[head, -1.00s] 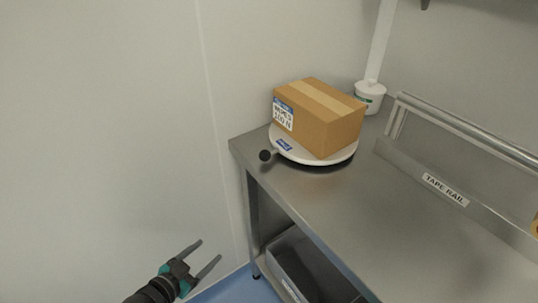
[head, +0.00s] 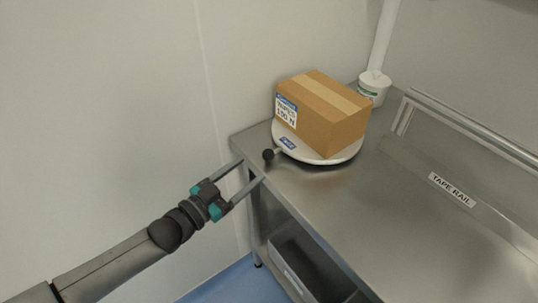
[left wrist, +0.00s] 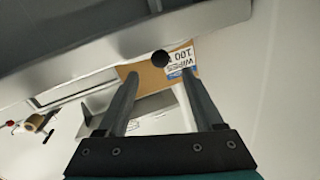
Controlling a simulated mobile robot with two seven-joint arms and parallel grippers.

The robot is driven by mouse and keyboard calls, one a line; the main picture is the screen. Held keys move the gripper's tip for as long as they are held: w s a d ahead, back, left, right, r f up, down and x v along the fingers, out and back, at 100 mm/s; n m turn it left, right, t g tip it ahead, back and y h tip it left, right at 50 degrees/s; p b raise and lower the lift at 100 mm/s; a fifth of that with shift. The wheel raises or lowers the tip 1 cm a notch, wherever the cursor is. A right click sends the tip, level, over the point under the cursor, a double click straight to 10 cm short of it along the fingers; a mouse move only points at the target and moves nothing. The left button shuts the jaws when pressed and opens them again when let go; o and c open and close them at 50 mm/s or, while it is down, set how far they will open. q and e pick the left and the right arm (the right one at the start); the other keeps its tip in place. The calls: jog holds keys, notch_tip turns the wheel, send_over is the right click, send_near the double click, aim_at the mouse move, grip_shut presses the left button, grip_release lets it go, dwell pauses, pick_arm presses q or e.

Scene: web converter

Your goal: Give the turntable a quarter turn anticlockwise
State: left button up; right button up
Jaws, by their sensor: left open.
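The turntable (head: 318,156) is a pale round plate on the far left corner of the steel bench. A short handle with a black knob (head: 268,155) sticks out from its front left edge. A taped cardboard box (head: 322,112) with a white label rests on it. My left gripper (head: 251,172) is open and empty, its fingertips by the bench's left edge, a little short of the knob in the picture. In the left wrist view the knob (left wrist: 160,58) shows between and beyond the two fingers, with the box (left wrist: 152,76) behind it. My right gripper is not in view.
The steel bench (head: 370,215) is clear in front of the turntable. A white tub (head: 374,88) stands behind the box. A tape rail (head: 440,180) runs along the back. A grey bin (head: 300,262) sits on the lower shelf. Walls close in at the left and back.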

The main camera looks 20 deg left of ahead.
aim_at(264, 158)
pick_arm(q)
jog(key=b+x, duration=0.1)
jog(key=x, duration=0.7)
jog(key=shift+w+d, duration=0.1)
jog(key=shift+w, duration=0.15)
grip_shut()
dwell(0.3)
dwell(0.9)
